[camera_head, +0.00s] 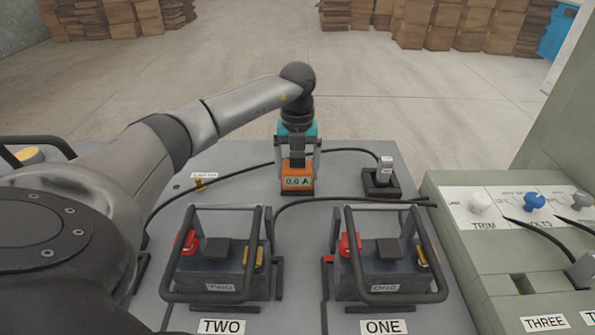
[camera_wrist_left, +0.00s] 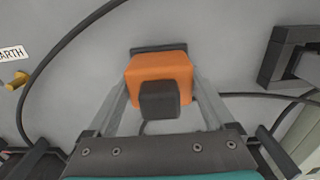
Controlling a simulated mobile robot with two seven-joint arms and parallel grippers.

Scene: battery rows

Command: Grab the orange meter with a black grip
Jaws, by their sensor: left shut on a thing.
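The orange meter (camera_head: 297,180) stands on the grey bench top behind the two batteries and reads "0.0 A" on its front. It also shows in the left wrist view (camera_wrist_left: 159,74), with its black grip (camera_wrist_left: 160,98) pointing toward the camera. My left gripper (camera_head: 298,165) comes down from above and is shut on the meter, with one finger on each side of the orange body. The left wrist view shows the fingers (camera_wrist_left: 160,95) along both sides of it. The meter looks upright. My right gripper is not in view.
Battery TWO (camera_head: 218,258) and battery ONE (camera_head: 386,258) stand in front inside black bar frames. A black holder (camera_head: 381,187) with a grey plug is to the right. Black cables cross the bench. A panel with knobs (camera_head: 533,200) stands at far right; a brass EARTH post (camera_wrist_left: 17,81) is left.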

